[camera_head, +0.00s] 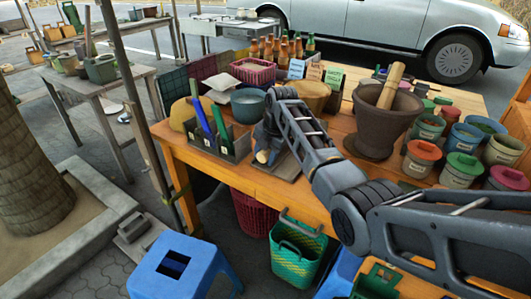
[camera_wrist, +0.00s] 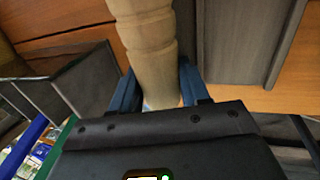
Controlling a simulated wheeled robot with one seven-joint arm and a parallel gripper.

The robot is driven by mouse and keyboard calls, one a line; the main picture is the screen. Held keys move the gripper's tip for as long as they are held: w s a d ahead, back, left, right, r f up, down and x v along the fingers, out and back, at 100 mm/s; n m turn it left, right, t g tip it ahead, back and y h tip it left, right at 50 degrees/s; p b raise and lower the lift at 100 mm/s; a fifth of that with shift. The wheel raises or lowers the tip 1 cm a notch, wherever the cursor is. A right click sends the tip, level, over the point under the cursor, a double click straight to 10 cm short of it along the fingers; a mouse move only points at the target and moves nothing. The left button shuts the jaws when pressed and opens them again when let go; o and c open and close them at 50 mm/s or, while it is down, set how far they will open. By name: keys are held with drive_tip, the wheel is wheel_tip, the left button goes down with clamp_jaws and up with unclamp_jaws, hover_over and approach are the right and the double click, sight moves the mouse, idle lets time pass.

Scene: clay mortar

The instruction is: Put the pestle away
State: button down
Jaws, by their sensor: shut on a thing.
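A pale wooden pestle (camera_wrist: 152,48) with ringed grooves stands between the two blue fingers of my gripper (camera_wrist: 158,84) in the wrist view. The gripper is shut on it. In the head view my gripper (camera_head: 268,138) is low over the front of the wooden table, and a pale end of the pestle (camera_head: 262,157) shows below it. A grey tray (camera_head: 287,172) lies just beside and below; whether the pestle touches it I cannot tell. A brown clay mortar (camera_head: 375,130) stands to the right with another wooden pestle (camera_head: 391,85) leaning in it.
A dark divided holder (camera_head: 236,150) with blue and green sticks stands close left of my gripper. A blue-grey bowl (camera_head: 248,104) is behind it. Lidded pots, including a red-lidded one (camera_head: 421,158), crowd the table's right side. Bottles and a pink basket (camera_head: 252,70) stand at the back.

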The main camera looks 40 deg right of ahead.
idle(0.3)
drive_tip(key=c, duration=0.5)
unclamp_jaws()
drive_tip(key=shift+s+f, duration=0.1)
drive_tip(key=shift+o, duration=0.6)
drive_tip(key=shift+f, duration=0.1)
drive_tip(key=shift+s, duration=0.1)
drive_tip(key=shift+c, duration=0.2)
